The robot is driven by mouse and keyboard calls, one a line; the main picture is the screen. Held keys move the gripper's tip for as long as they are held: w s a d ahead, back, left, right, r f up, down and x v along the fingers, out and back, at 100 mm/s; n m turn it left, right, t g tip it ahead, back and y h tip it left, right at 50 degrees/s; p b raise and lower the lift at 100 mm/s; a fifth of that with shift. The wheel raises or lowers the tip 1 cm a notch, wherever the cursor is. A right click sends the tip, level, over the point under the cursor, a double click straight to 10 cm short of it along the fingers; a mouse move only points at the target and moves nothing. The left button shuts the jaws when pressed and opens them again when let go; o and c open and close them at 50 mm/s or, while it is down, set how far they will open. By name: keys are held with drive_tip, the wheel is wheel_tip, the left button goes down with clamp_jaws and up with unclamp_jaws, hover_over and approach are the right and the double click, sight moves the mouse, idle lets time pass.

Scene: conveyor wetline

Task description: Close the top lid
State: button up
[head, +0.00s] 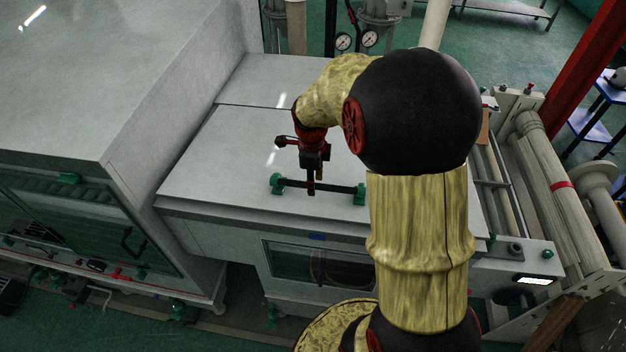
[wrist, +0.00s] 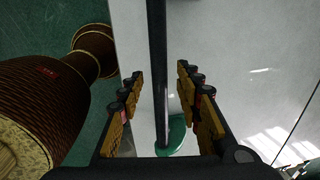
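The top lid (head: 225,150) is a pale grey panel on the middle cabinet. It looks flat and level with the cabinet top; I cannot tell whether a small gap stays under its front edge. Its handle, a dark bar (head: 338,188) on two green mounts, runs along the front of the lid. My gripper (head: 311,186) points down at the left part of this bar. In the wrist view the bar (wrist: 158,60) runs between the spread fingers of my gripper (wrist: 160,76), with space on both sides. One green mount (wrist: 176,134) shows below them.
A taller grey cabinet (head: 110,60) with a glazed front stands at the left. Rollers (head: 560,190) and a red post (head: 598,60) are at the right. The cabinet's front window (head: 290,262) is below the lid. My arm hides the lid's right part.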

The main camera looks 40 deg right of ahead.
drive_tip(key=shift+f, duration=0.2)
drive_tip(key=shift+c, duration=0.8)
clamp_jaws()
